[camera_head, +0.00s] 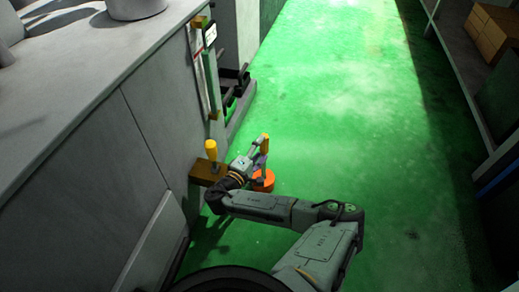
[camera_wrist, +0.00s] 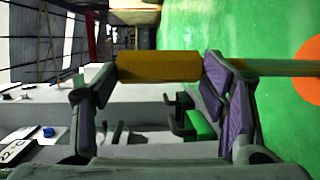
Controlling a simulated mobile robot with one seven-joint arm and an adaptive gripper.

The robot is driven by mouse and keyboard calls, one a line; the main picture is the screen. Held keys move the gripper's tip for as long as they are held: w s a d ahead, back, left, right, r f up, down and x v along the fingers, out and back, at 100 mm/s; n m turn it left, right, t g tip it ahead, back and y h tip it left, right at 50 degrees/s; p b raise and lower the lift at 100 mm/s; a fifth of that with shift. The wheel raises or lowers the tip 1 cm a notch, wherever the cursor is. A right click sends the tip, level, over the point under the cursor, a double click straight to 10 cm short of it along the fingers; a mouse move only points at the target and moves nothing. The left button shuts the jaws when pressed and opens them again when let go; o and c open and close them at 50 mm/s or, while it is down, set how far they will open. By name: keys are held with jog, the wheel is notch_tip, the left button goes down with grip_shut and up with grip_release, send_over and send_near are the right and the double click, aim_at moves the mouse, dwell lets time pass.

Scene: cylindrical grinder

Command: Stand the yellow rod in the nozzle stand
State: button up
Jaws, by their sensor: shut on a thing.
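My gripper (camera_head: 261,151) is shut on the yellow rod. In the wrist view the rod's thick part (camera_wrist: 160,66) lies between the two purple-padded fingers (camera_wrist: 160,80), and a thin shaft (camera_wrist: 285,68) runs on past the right finger. In the head view the yellow thick part (camera_head: 264,143) shows at the top of the gripper. An orange round piece (camera_head: 263,184) is below the gripper; in the wrist view it (camera_wrist: 309,70) is cut by the right edge, behind the shaft. I cannot tell whether the shaft touches it. The nozzle stand cannot be identified for certain.
Left of my gripper, a brown block (camera_head: 207,174) beside the grey machine (camera_head: 150,125) carries another upright yellow piece (camera_head: 211,151). Green floor (camera_head: 345,100) is clear to the right and beyond. Shelving with boxes (camera_head: 490,30) stands at the far right.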

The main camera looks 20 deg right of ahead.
jog(key=o, duration=1.4)
jog(key=f+v, duration=0.1)
jog(key=v, duration=1.1)
jog(key=shift+r, duration=0.45)
